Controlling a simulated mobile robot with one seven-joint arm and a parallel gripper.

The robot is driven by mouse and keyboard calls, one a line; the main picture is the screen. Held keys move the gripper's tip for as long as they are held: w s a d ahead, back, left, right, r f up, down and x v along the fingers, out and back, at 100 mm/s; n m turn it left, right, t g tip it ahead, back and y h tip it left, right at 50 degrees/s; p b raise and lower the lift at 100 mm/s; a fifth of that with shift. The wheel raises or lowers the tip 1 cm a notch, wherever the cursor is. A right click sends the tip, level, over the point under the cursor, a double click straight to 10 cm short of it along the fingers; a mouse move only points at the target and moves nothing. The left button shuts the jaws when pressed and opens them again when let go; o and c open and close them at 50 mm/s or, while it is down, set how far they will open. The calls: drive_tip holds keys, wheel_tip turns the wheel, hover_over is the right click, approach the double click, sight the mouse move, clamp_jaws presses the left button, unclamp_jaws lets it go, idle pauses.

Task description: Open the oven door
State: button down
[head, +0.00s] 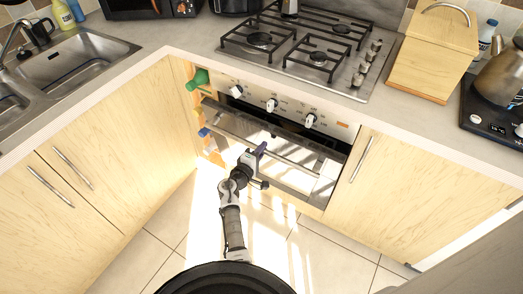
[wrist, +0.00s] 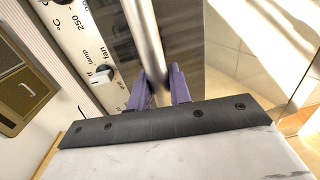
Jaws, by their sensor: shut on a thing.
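The oven door (head: 285,170) is below the knob panel in the head view. Its top edge looks tilted outward, with a dark gap behind it under the panel. My gripper (head: 261,160) is at the front of the door, at its bar handle (head: 240,142). In the wrist view the two purple fingers of my gripper (wrist: 161,92) are on either side of the metal handle bar (wrist: 147,40), shut on it. The lower part of the door is partly hidden by my arm.
The control panel (head: 270,105) with several knobs is above the door, under the gas hob (head: 300,45). A narrow rack with bottles (head: 197,79) is left of the oven. Cabinets flank it. The tiled floor (head: 290,240) in front is clear.

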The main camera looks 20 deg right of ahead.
drive_tip(key=shift+f, duration=0.1)
drive_tip(key=shift+s+a+f+b, duration=0.15)
drive_tip(key=shift+a+f+b, duration=0.1)
drive_tip(key=shift+b, duration=0.25)
drive_tip(key=s+a+f+t+h+b, duration=0.1)
drive_tip(key=s+a+f+h+b, duration=0.1)
drive_tip(key=s+a+f+b, duration=0.5)
drive_tip(key=s+a+b, duration=0.1)
drive_tip(key=a+b, duration=0.3)
drive_tip(key=b, duration=0.5)
drive_tip(key=shift+s+a+f+t, duration=0.2)
drive_tip(key=shift+s+f+t, duration=0.15)
drive_tip(key=shift+s+t, duration=0.05)
drive_tip(key=c, duration=1.3)
unclamp_jaws()
drive_tip(key=shift+d+r, duration=0.1)
drive_tip(key=shift+c, duration=0.2)
